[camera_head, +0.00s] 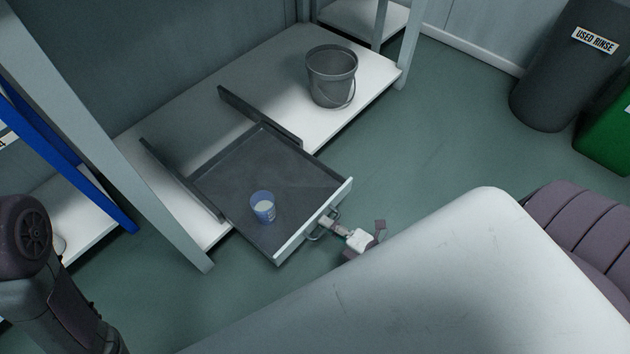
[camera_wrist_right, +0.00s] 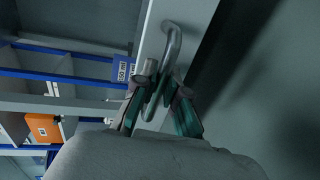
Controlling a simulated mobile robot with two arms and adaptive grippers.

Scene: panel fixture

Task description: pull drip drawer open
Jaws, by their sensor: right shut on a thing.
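The drip drawer (camera_head: 228,180) is a dark grey tray with a pale front panel (camera_head: 290,245). It stands pulled out from between two dark rails, past the edge of the low white shelf. A bar handle (camera_head: 318,238) sits on its front; the handle also shows in the right wrist view (camera_wrist_right: 171,40). My right gripper (camera_head: 328,226) is at the handle, and in the wrist view its fingers (camera_wrist_right: 160,98) are closed around the bar. A blue translucent cup (camera_head: 262,207) with pale contents stands upright in the drawer. My left gripper does not show.
A grey bucket (camera_head: 332,77) stands on the white shelf (camera_head: 270,62) behind the drawer. A grey post (camera_head: 115,140) rises at the shelf's left corner. A dark bin marked "USED RINSE" (camera_head: 560,75) and a green bin (camera_head: 607,130) stand at right. Green floor is clear between.

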